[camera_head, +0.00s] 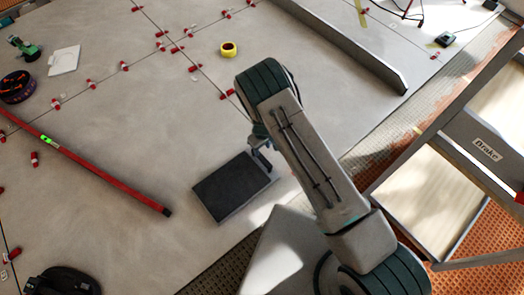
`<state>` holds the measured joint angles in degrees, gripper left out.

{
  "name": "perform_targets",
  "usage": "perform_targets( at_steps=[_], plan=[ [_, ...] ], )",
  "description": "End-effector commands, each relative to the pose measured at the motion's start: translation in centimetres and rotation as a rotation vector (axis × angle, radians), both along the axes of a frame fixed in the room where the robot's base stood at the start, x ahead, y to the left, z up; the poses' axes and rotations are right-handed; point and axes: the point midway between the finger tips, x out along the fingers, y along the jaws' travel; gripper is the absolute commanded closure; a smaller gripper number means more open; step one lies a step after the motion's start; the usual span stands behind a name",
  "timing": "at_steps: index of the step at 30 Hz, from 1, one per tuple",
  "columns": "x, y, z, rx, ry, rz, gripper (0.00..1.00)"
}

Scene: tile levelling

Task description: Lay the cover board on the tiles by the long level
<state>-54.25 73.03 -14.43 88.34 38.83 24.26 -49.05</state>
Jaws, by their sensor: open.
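The long level (105,177) is a red bar with a green vial, lying diagonally across the grey tiles (130,135) at the left. A dark rectangular board (232,187) with a pale edge shows at the middle, right of the level's lower end. It may be the cover board, but I cannot tell for sure. My gripper (262,158) is open at the upper right edge of this dark board, partly hidden by my arm. Whether its fingers touch the board is not clear.
Red levelling clips dot the tile joints. Yellow tape (228,49) lies near the top middle, a white plate (64,60) and a dark round item (16,87) at the upper left. A long grey beam (340,45) lies at the upper right. Tiles between level and dark board are clear.

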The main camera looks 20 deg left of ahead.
Motion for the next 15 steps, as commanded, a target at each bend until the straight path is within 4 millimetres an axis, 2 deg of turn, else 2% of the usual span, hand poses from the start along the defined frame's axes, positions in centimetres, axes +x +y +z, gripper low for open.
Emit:
perform_targets(
  at_steps=[1, 6, 15],
  plan=[
    [0.1, 0.0, 1.3, 0.002, -0.001, -0.001, 0.58],
    [0.1, 0.0, 3.0, 0.001, 0.000, -0.001, 0.58],
    [0.1, -0.1, 3.3, -0.001, 0.000, -0.001, 0.58]
  ],
)
